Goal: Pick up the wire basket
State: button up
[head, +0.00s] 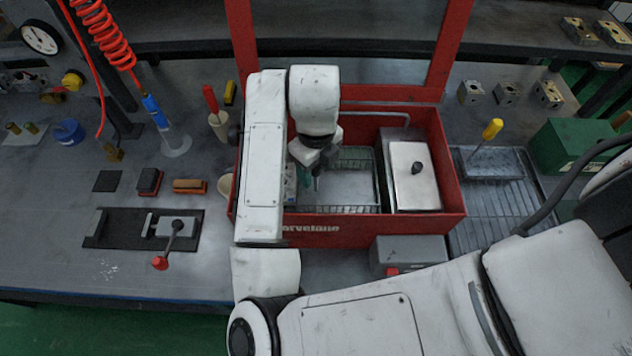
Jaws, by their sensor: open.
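The wire basket (377,187) sits inside a red parts-washer tub (455,165). Its wire walls show to the right of my gripper and along the front. Its left part is mostly hidden behind my arm and wrist. My gripper (309,182) is open and points down into the left part of the tub, over or beside the basket's left side. The fingers are small and partly hidden by the wrist, so I cannot tell whether they touch the wire. Something teal shows by the fingers, but it is too small to make out.
A grey metal lid (413,180) with a dark knob covers the tub's right part. The red frame (445,50) rises behind the tub. A grey box (405,252) stands in front. A green box (568,146) and ribbed tray (500,215) lie right. The left bench holds tools and a clamp.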

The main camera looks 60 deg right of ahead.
jog(key=shift+f, duration=0.15)
grip_shut()
dwell(0.4)
dwell(0.4)
